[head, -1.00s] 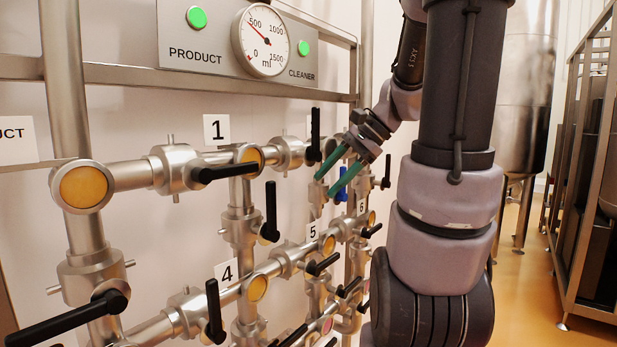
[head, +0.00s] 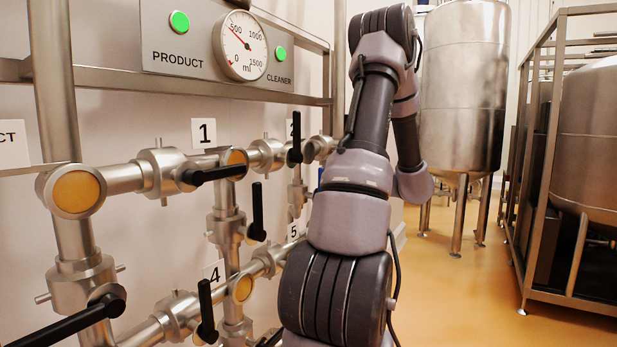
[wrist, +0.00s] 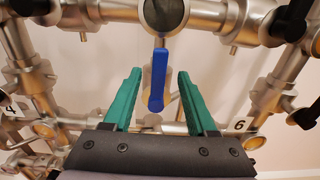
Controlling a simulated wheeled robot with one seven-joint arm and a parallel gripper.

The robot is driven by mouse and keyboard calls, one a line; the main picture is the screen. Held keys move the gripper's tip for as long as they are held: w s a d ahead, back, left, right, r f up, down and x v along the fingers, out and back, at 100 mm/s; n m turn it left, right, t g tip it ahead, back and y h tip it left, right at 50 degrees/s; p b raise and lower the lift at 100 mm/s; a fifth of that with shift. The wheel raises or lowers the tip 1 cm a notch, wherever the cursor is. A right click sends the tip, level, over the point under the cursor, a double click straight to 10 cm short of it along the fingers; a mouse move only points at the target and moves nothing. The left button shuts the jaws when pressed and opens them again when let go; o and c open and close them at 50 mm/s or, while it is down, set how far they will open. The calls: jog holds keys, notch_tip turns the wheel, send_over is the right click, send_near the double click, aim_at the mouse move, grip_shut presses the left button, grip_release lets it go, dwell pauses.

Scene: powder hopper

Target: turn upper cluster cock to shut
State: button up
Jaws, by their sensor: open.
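A blue lever (wrist: 157,82) hangs straight down below a round dark-faced fitting (wrist: 165,14) in the wrist view. It is likely the upper cluster cock, but no label confirms this. My gripper (wrist: 160,75) is open, its two green fingers pointing towards the pipes. In the picture the blue lever shows between the fingertips, with a gap on each side. I cannot tell how far the lever is beyond the tips.
Steel pipes carry several black levers, such as the one by label 1 (head: 214,174). The gauge (head: 240,45) is above the pipes. A steel tank (head: 463,90) and a rack (head: 537,160) stand right, with open floor between.

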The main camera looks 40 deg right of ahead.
aim_at(318, 175)
jog(key=x, duration=0.8)
jog(key=shift+w+a, duration=0.1)
jog(key=shift+w, duration=0.1)
grip_shut()
dwell(1.1)
